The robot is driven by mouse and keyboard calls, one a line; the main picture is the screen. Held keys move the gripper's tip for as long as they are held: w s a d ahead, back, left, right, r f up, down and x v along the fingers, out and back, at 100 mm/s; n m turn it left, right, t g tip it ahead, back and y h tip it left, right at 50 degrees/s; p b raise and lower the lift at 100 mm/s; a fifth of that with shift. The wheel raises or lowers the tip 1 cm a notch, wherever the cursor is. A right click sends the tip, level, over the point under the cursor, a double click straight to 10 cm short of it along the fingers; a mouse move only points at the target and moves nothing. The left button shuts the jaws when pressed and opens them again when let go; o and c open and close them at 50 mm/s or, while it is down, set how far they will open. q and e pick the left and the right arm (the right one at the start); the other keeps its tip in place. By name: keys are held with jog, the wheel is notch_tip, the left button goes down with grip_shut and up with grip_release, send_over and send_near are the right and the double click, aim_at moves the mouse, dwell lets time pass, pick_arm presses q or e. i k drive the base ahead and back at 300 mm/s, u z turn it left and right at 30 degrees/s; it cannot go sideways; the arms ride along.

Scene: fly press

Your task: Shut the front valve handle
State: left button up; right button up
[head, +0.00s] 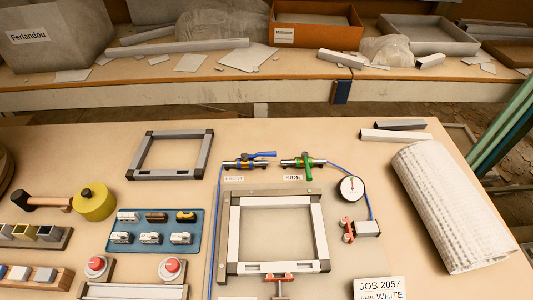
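The front valve (243,163) sits on a short metal pipe at the back of the fixture board, above a small label (234,178) that seems to read FRONT. Its blue handle (262,155) points right, roughly along the pipe. To its right is a second valve (292,162) above a label reading SIDE (293,177). That valve's green handle (309,171) points toward me, across its pipe. Neither of my grippers shows in the head view.
A white roll (452,210) lies far right.

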aim_at(244, 155)
jog(key=z, duration=1.05)
jog(key=k, duration=0.75)
jog(key=u, duration=1)
jog(key=i, duration=0.5)
jog(key=u, duration=0.05)
